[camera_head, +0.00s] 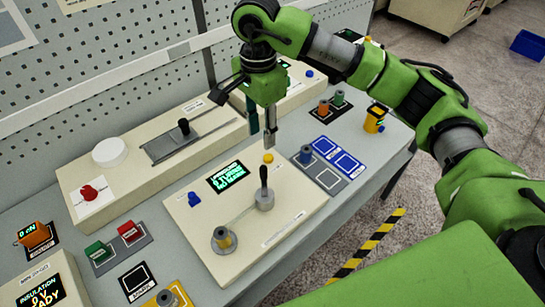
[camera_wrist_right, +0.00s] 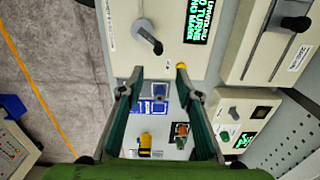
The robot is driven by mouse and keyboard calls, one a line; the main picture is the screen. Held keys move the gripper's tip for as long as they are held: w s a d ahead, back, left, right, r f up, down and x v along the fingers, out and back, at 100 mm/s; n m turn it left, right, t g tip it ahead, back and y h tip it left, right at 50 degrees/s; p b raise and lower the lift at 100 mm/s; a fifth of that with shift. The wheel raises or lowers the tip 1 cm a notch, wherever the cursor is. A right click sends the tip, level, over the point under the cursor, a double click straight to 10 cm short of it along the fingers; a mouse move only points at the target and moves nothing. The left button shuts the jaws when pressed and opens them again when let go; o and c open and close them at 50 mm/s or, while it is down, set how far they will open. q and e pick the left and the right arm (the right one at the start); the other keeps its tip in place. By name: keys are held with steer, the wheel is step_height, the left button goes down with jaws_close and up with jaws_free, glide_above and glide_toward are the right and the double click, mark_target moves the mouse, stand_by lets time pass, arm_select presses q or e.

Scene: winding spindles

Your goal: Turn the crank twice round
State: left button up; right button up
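The crank (camera_head: 264,198) is a grey hub with a black upright handle, on a cream winding box (camera_head: 290,222). In the right wrist view the crank (camera_wrist_right: 148,35) shows at the top, beyond the fingertips. My left gripper is not in view.
The box has a green-text display (camera_head: 229,177), a yellow button (camera_head: 268,158) and a blue knob (camera_head: 193,198). A blue and grey slotted tray (camera_head: 327,178) with a spool lies right of it. A slider box (camera_head: 150,160) stands behind, before the pegboard.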

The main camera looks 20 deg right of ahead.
mark_target(263, 167)
steer(key=f+n+p, duration=0.1)
steer(key=f+p, duration=0.1)
steer(key=f, duration=0.4)
steer(key=f+n+p, duration=0.1)
steer(key=f+p, duration=0.2)
steer(key=f, duration=0.4)
steer(key=shift+s+a+f, duration=0.1)
steer(key=shift+s+f, duration=0.1)
steer(key=shift+f, duration=0.1)
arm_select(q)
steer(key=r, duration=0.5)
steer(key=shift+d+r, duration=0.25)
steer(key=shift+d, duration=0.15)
arm_select(e)
jaws_close()
